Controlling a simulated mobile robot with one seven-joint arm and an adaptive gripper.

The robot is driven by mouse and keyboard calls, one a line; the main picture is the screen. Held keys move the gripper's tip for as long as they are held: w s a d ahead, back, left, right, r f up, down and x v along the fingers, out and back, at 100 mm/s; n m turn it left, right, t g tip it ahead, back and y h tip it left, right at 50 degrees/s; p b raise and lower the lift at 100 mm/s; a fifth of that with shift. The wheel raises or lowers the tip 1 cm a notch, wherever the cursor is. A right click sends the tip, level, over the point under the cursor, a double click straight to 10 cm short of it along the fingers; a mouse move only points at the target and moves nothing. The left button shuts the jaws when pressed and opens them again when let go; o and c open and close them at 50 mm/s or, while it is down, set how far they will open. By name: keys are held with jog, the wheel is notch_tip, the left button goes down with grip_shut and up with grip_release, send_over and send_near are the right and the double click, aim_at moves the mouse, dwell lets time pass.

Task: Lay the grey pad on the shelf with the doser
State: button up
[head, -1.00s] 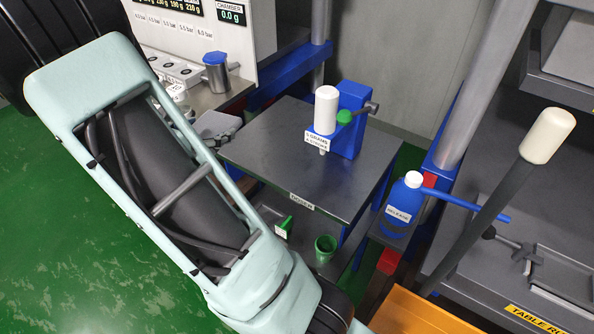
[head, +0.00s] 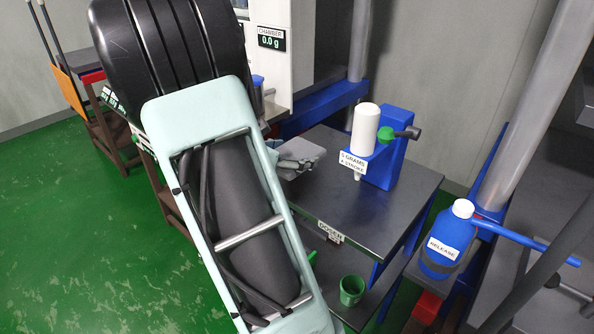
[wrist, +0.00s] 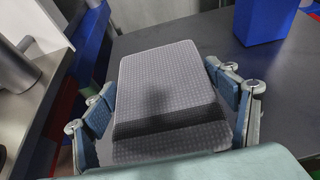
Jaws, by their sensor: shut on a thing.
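The grey pad (wrist: 160,72) is a flat textured block that fills the middle of the wrist view. My gripper (wrist: 162,97) is shut on it, with one finger at each side edge. In the head view the pad (head: 302,152) shows small at the left edge of the dark shelf (head: 335,205) labelled DOSER. I cannot tell whether the pad touches the shelf top or is held just above it. The doser, a blue stand (head: 392,150) with a white canister (head: 365,130) and a green knob, stands at the back right of the shelf.
A blue RELEASE bottle (head: 440,250) stands right of the shelf. A green cup (head: 352,290) is below the shelf's front edge. A machine with a chamber display (head: 271,40) is behind left. The shelf's middle and front are clear.

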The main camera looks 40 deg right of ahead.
jog(key=shift+f+b, duration=0.45)
jog(key=shift+f, duration=1.4)
jog(key=shift+f, duration=0.1)
jog(key=shift+f, duration=0.15)
jog(key=o, duration=1.2)
jog(key=shift+a+r, duration=0.1)
jog(key=shift+r, duration=0.25)
jog(key=p+v, duration=0.2)
jog(key=v, duration=0.9)
jog(key=shift+a, duration=0.4)
